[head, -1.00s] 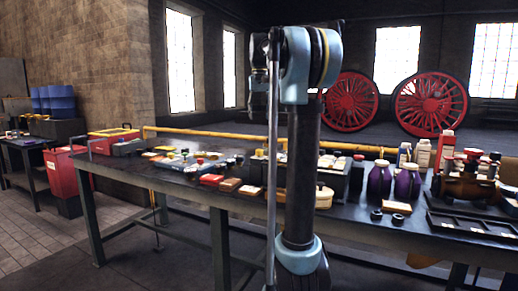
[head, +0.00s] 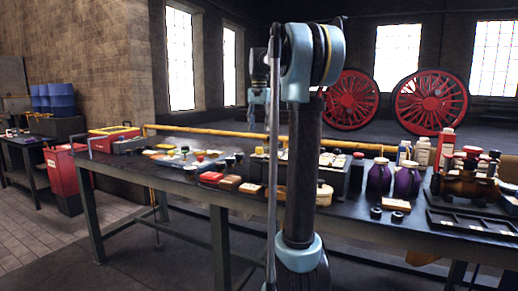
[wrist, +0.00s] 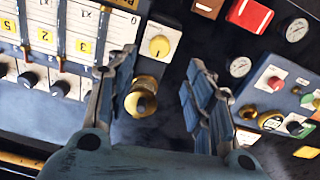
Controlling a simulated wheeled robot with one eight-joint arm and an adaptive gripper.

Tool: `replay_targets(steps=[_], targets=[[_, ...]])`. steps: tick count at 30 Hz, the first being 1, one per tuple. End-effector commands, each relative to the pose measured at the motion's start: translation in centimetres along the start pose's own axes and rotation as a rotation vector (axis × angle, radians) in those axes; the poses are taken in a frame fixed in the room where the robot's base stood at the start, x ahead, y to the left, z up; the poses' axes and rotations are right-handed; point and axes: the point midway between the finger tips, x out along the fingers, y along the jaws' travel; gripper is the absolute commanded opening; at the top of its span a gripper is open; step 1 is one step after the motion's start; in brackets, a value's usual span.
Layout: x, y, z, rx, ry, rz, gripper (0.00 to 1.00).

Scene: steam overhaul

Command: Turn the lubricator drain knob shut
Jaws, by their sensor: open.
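In the wrist view my gripper (wrist: 158,72) is open, its two blue-grey fingers spread apart. A round brass knob (wrist: 141,101) shows between the fingers, nearer the left one; I see no contact. A yellow dial knob (wrist: 159,44) on a white plate lies just beyond it. No readable label shows which of them is the lubricator drain knob. In the head view part of my gripper (head: 258,97) shows left of my arm's column, above the bench; its fingers are too small to read there.
A white numbered panel (wrist: 62,30) with black knobs (wrist: 28,80) is on the left in the wrist view. A blue-grey panel (wrist: 276,95) with gauges and coloured buttons is on the right. In the head view the bench (head: 180,200) is crowded; purple bottles (head: 378,178) stand to the right.

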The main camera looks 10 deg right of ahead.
Motion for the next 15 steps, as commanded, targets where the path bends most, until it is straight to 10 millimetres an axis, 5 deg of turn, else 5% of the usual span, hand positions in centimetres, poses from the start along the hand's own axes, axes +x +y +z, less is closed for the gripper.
replay_targets(steps=[15], targets=[[8.1, 0.0, 0.0, 0.0, 0.0, 0.0, 0.48]])
